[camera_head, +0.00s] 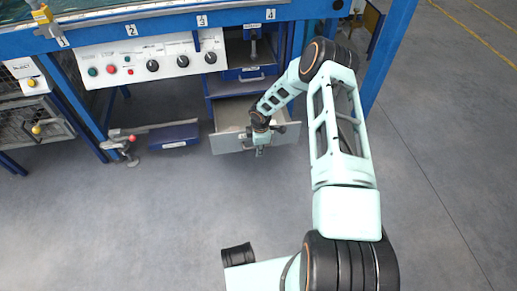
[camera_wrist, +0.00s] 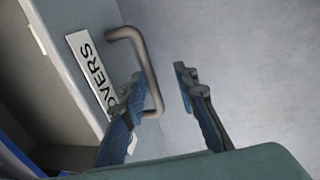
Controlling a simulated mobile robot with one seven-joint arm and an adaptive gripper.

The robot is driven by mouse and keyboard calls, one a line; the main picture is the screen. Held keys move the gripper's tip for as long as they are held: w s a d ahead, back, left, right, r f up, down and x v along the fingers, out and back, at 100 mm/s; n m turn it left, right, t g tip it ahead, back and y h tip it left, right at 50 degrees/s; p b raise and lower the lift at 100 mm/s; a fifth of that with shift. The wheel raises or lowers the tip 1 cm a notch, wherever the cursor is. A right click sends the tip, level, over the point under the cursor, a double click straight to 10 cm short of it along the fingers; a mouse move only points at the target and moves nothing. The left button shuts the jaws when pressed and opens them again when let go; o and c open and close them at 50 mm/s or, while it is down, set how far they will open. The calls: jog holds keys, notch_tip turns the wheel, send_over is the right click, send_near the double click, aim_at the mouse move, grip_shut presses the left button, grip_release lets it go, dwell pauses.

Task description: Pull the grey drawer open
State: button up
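The grey drawer (camera_head: 283,135) is under the blue bench and stands pulled out, with its inside visible from above. In the wrist view its front panel (camera_wrist: 75,75) carries a white label reading "OVERS" and a bent grey handle (camera_wrist: 147,65). My gripper (camera_head: 260,152) is at the drawer front. In the wrist view my gripper (camera_wrist: 160,73) has its two blue fingers apart. The left finger is inside the handle loop, close to the bar, and the right finger is outside it with a visible gap. The head view shows the handle only partly, behind the gripper.
A control panel (camera_head: 135,60) with buttons and knobs is above left. A blue closed drawer (camera_head: 245,80) lies above the grey one. A blue pedal or bar (camera_head: 174,136) sits low at left. Blue bench legs (camera_head: 388,60) flank the area. The grey floor (camera_head: 150,220) in front is clear.

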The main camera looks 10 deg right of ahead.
grip_shut()
jog(key=shift+s, duration=0.15)
dwell(0.4)
jog(key=s, duration=0.5)
jog(key=shift+s, duration=0.4)
grip_release()
jog(key=shift+w, duration=0.1)
